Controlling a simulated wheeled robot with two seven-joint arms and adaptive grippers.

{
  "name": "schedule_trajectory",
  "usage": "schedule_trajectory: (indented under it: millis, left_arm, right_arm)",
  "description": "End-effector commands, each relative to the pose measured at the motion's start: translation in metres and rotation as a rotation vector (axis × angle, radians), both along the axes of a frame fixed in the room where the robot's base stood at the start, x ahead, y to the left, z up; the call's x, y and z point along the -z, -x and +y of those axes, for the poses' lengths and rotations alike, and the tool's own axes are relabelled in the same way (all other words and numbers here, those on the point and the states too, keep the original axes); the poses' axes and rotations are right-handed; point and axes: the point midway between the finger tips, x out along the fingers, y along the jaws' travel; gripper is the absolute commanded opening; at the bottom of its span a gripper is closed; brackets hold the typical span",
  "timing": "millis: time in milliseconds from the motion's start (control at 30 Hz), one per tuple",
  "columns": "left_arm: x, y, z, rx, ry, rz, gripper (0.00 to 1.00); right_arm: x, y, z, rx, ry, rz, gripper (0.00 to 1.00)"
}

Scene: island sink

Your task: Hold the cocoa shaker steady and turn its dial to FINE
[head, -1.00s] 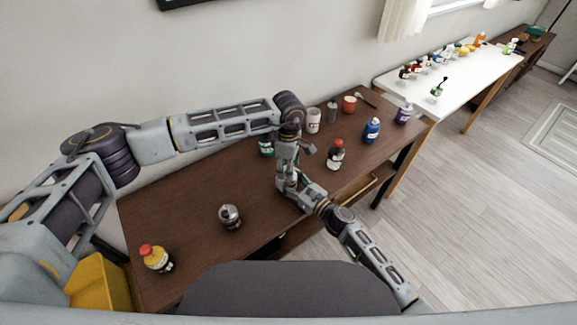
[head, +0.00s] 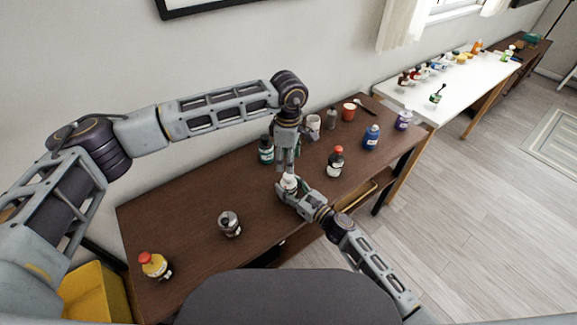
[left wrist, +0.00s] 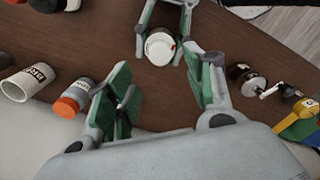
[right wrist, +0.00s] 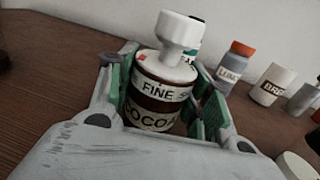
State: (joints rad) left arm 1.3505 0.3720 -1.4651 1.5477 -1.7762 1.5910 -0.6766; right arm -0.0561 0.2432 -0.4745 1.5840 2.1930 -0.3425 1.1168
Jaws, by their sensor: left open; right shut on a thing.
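The cocoa shaker (right wrist: 155,110) stands upright between the fingers of my right gripper (right wrist: 162,105), which is shut on its body. It has a dark brown body with a COCOA label and a FINE mark on the band below its white dial top (right wrist: 180,62). A red mark on the dial sits left of the FINE word in the right wrist view. The white top also shows in the left wrist view (left wrist: 160,48) and the head view (head: 289,182). My left gripper (left wrist: 162,90) is open and empty, above the shaker and apart from it.
A metal-topped jar (head: 229,224) and a yellow bottle (head: 154,265) stand left on the brown table (head: 180,220).

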Motion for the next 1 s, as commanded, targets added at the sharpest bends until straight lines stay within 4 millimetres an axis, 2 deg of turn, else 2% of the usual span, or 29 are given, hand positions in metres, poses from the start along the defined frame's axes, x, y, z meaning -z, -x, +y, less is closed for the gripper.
schedule_trajectory:
  millis: [100,333,867,900,1000]
  left_arm:
    - [-0.018,0.0,0.0,0.001,0.001,-0.003,0.53]
    - [-0.04,0.0,0.0,0.001,0.0,-0.001,0.53]
    - [-0.046,0.0,0.0,0.001,0.0,-0.001,0.53]
    - [-0.046,0.0,0.0,0.001,0.0,-0.001,0.53]
    - [-0.046,0.0,0.0,0.001,0.0,-0.001,0.53]
  right_arm:
    - [0.001,0.0,0.0,0.0,0.001,0.001,0.23]
    - [0.001,0.0,0.0,0.0,0.001,0.001,0.23]
    - [0.001,0.0,0.0,0.0,0.001,0.001,0.23]
    - [0.001,0.0,0.0,0.0,0.001,0.001,0.54]
    - [0.0,0.0,0.0,0.0,0.001,0.001,0.66]
